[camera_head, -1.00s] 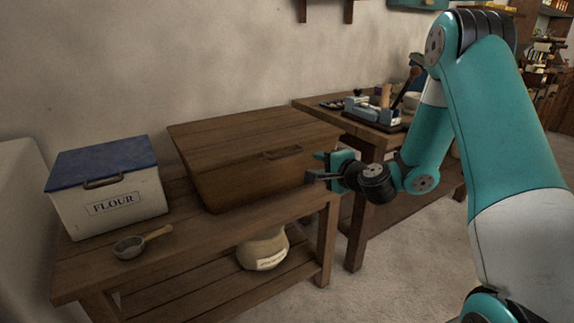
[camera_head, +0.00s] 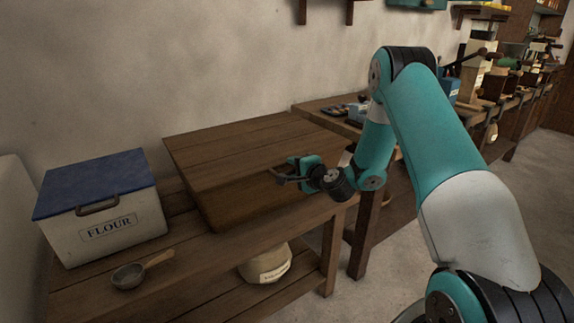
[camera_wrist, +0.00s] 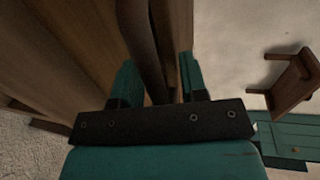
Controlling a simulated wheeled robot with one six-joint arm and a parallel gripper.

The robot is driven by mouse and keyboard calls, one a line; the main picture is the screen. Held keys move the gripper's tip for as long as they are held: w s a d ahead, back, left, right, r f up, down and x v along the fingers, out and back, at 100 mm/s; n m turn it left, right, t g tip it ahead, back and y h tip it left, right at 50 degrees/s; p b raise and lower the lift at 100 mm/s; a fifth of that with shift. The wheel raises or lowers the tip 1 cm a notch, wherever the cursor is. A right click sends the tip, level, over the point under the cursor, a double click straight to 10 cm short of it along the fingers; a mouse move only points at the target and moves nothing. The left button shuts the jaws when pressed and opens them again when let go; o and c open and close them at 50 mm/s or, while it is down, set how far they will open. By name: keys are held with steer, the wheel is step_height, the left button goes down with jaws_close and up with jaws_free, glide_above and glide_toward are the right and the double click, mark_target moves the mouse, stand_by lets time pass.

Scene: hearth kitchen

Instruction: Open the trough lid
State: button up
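The trough is a brown wooden box (camera_head: 225,207) on a wooden bench. Its plank lid (camera_head: 240,145) lies shut, with a handle on its front edge. My gripper (camera_head: 283,176) is at that handle, in front of the trough's right half, and hides most of it. In the wrist view the dark handle bar (camera_wrist: 140,35) runs between my two fingers (camera_wrist: 157,82). The fingers stand apart, with a gap showing beside the bar, so the gripper looks open around it.
A white flour bin (camera_head: 120,222) with a blue lid stands left of the trough. A metal scoop (camera_head: 130,275) lies in front of the bin. A pale sack (camera_head: 265,263) sits on the lower shelf. A second bench stands behind my arm.

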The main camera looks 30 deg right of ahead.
jaws_close()
